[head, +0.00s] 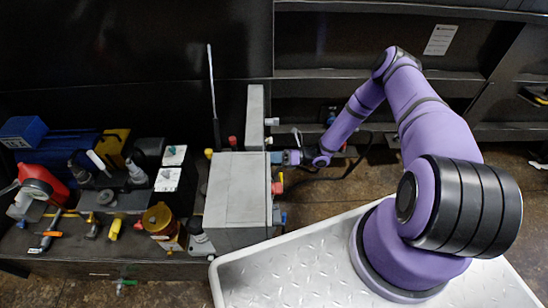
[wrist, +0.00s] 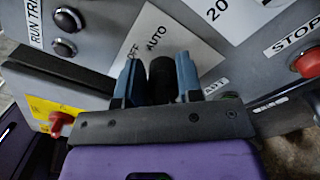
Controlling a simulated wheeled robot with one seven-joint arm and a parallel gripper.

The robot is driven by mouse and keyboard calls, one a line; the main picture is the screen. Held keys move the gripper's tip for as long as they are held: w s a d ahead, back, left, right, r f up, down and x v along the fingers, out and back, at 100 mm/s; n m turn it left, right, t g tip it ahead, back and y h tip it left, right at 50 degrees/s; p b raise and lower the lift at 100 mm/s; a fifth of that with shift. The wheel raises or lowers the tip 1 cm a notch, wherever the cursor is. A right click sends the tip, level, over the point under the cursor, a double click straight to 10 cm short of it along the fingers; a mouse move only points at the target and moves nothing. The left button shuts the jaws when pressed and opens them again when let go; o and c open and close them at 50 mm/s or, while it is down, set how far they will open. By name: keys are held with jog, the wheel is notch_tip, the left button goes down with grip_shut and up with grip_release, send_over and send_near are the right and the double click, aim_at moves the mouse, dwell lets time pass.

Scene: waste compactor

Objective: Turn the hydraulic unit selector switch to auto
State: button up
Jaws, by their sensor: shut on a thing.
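The selector switch is a black knob (wrist: 161,80) on a grey control panel, below a white label (wrist: 165,45) on which OFF and AUTO can be read. My gripper (wrist: 158,62) has its two blue fingers on either side of the knob and is shut on it. Its pointing direction cannot be told, as the fingers and gripper body hide much of it. In the head view my gripper (head: 291,157) is at the right side of the grey box (head: 238,190); the switch cannot be made out there.
A red stop button (wrist: 308,63) is right of my gripper, and dark round buttons (wrist: 66,48) are upper left. A red knob on a yellow plate (wrist: 60,122) is lower left. A bench with tools and containers stands left of the box. A black cabinet (head: 420,85) stands behind my arm.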

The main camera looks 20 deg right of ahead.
dwell(0.4)
jog(key=o, duration=0.6)
jog(key=shift+c, duration=0.2)
jog(key=shift+d, duration=0.1)
jog(key=v, duration=1)
jog(key=shift+d, duration=0.35)
jog(key=shift+s, duration=0.1)
jog(key=shift+r, duration=0.1)
